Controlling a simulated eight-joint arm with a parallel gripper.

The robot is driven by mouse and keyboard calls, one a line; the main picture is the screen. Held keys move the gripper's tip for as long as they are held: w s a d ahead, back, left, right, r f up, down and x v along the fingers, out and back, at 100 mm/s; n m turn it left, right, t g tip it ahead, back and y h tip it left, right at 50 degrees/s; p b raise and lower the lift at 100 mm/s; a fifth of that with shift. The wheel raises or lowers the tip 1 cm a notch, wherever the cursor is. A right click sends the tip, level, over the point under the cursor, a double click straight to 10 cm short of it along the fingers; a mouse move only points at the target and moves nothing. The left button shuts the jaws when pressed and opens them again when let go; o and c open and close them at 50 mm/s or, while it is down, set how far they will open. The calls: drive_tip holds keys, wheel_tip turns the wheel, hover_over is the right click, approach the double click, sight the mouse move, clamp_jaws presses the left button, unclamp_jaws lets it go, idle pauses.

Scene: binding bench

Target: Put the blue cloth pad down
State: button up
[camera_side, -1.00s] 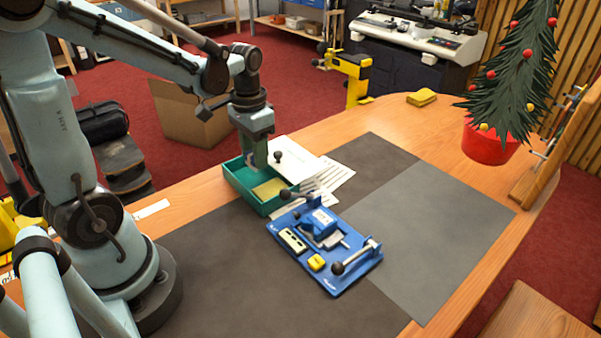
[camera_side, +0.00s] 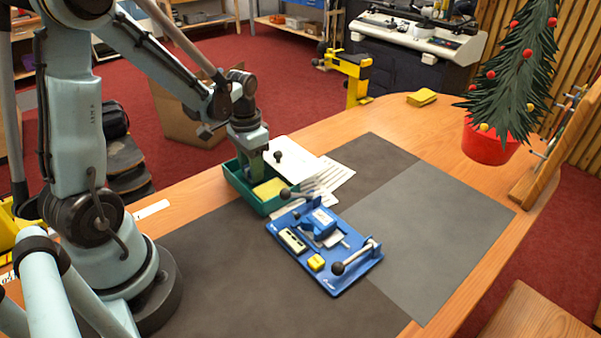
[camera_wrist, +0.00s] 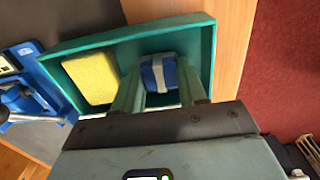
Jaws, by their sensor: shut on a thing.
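The blue cloth pad (camera_wrist: 148,78), with a pale band around it, is between the fingers of my gripper (camera_wrist: 160,88) in the wrist view. My gripper is shut on it. The pad is inside the outline of the green tray (camera_wrist: 135,38), at the end away from the yellow sponge (camera_wrist: 90,77). I cannot tell whether the pad touches the tray floor. In the side view my gripper (camera_side: 257,168) reaches down into the far end of the tray (camera_side: 238,188), and the pad is hidden there. The sponge (camera_side: 269,189) lies beside the fingers.
A blue fixture board (camera_side: 345,282) with clamps stands just in front of the tray. White papers (camera_side: 325,180) lie behind and right of it. The grey mat (camera_side: 430,220) is clear to the right. A potted tree (camera_side: 490,142) stands at the far right.

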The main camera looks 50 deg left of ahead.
drive_tip(key=shift+f, duration=0.1)
drive_tip(key=o, duration=1.2)
wheel_tip(320, 180, up, 12)
drive_tip(key=s+d+t, duration=0.3)
drive_tip(key=d+t, duration=0.4)
drive_tip(key=d, duration=0.5)
drive_tip(key=shift+d, duration=0.4)
